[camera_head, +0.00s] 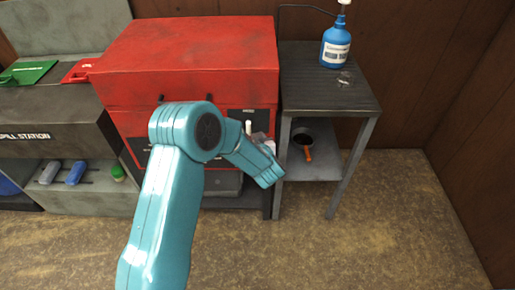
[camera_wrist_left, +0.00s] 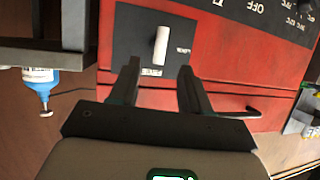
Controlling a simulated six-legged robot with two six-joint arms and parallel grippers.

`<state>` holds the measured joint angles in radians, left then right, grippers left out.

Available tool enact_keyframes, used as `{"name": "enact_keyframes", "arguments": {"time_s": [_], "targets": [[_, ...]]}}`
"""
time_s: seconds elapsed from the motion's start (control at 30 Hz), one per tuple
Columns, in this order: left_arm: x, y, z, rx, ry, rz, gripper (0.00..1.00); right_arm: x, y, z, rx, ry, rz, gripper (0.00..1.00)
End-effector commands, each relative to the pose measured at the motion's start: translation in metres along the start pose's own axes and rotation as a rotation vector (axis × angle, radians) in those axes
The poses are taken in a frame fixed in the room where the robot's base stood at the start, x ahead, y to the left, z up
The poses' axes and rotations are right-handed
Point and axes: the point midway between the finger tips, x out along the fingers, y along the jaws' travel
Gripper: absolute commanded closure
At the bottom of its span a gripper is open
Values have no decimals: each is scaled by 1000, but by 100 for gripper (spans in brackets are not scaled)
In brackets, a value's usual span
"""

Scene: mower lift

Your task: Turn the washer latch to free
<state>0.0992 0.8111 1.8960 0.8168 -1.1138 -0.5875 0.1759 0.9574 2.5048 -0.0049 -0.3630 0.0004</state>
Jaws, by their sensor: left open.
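The washer latch is a white peg-like handle (camera_wrist_left: 160,45) on a black plate (camera_wrist_left: 136,32) set in the red cabinet front. It also shows small in the head view as a white handle (camera_head: 248,127) beside my left arm. In the wrist view, small white lettering lies on the plate at the handle's near end and side. My left gripper (camera_wrist_left: 160,66) is open and empty, its two dark fingers pointing at the plate, one to each side of the handle's line. The handle appears just beyond the fingertips; contact cannot be told. My right gripper is not in view.
The red cabinet (camera_head: 190,55) fills the middle. To its right a dark metal stand (camera_head: 330,100) holds a blue bottle (camera_head: 336,45); a pan with an orange handle (camera_head: 308,154) is on its lower shelf. A spill station (camera_head: 50,115) stands left. Floor at right is clear.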

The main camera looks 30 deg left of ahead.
Motion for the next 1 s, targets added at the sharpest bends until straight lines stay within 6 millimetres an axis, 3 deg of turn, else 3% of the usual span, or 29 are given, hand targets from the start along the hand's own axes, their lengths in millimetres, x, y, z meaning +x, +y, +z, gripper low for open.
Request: {"name": "enact_keyframes", "arguments": {"time_s": [0.2, 0.4, 1.0], "targets": [[-53, 1, 0, 1, 0, 3, 53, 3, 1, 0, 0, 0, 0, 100], [-78, 0, 1, 1, -1, 0, 53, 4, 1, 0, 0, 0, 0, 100], [-81, -1, 1, 0, -2, -3, 53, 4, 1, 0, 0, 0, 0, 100]]}}
